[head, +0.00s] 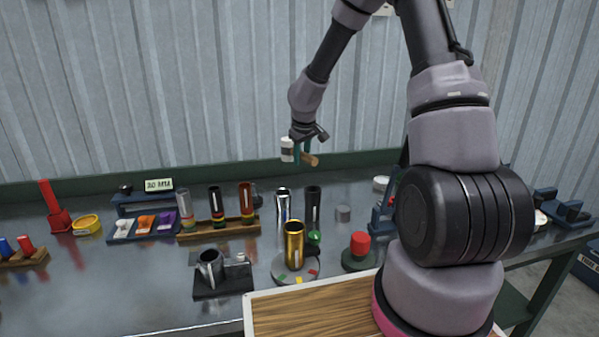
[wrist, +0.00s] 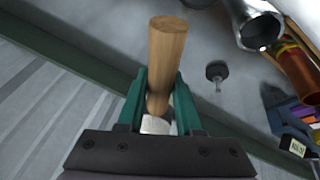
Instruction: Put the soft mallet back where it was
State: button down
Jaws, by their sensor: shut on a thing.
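The soft mallet has a white head (head: 287,149) and a short wooden handle (head: 311,160). My gripper (head: 303,155) is shut on the handle and holds the mallet in the air above the back of the bench. In the wrist view the handle (wrist: 165,60) rises between the green fingers of my gripper (wrist: 160,95). Part of the white head (wrist: 155,125) shows below it, and the rest is hidden by the gripper body. I cannot tell which spot the mallet came from.
Below stand chrome, black and gold tubes, the gold one (head: 293,243) on a round base. A wooden rack (head: 220,229) holds several tubes at left. A red-topped stand (head: 360,245) is at right. The bench (head: 110,285) has bare room at front left.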

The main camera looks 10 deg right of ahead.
jog(key=shift+f, duration=2.05)
jog(key=shift+f, duration=0.6)
jog(key=c, duration=0.6)
grip_release()
jog(key=shift+o, duration=0.2)
